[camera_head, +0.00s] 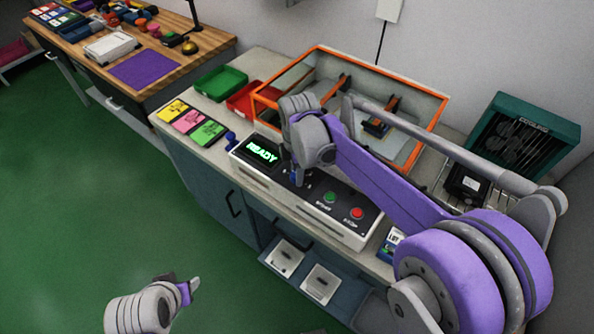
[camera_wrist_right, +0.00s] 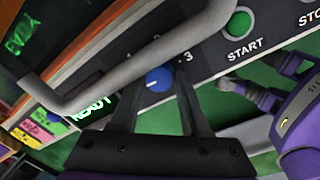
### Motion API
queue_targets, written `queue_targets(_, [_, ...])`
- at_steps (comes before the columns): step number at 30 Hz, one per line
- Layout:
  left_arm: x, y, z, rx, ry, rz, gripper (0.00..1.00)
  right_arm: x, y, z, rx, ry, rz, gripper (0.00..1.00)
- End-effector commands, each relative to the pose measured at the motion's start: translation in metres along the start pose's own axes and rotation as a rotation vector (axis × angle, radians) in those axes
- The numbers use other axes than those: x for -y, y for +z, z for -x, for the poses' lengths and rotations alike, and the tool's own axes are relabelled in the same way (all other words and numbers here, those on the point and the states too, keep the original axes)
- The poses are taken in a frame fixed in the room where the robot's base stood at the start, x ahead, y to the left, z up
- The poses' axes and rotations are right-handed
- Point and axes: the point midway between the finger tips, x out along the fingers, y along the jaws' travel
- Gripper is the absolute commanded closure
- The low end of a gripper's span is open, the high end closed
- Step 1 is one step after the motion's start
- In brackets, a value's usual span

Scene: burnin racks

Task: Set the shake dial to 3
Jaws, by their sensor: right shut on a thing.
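The shake dial is a blue knob (camera_wrist_right: 157,79) on the dark panel of the shaker (camera_head: 345,228), with a light mark on its lower left in the right wrist view. A printed 3 (camera_wrist_right: 188,57) is to its upper right; other markings are partly hidden. My right gripper (camera_head: 293,180) is down at the panel, shut on the dial, with one finger on each side. My left gripper (camera_head: 187,290) is low at the left in the head view, away from the bench, empty, its fingers apart.
The panel has a READY screen (camera_head: 261,151), a green START button (camera_head: 329,197) and a red STOP button (camera_head: 357,213). An orange-framed glass box (camera_head: 437,110) stands behind. Green (camera_head: 219,83) and red trays lie to its left. A teal COOLING unit (camera_head: 545,125) is at right.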

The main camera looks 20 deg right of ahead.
Motion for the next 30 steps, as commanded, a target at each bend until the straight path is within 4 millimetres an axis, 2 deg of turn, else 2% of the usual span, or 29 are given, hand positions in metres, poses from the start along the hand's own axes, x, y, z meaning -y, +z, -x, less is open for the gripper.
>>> queue_targets(8, [0.0,0.0012,-0.0014,0.001,0.0,0.0,0.5,-0.0003,-0.0005,0.0,0.014,0.001,-0.204,1.0])
queue_targets(30, [0.0,0.0034,-0.004,0.003,0.0,0.0,0.5,-0.0013,-0.0016,0.0001,0.059,0.001,-0.905,1.0])
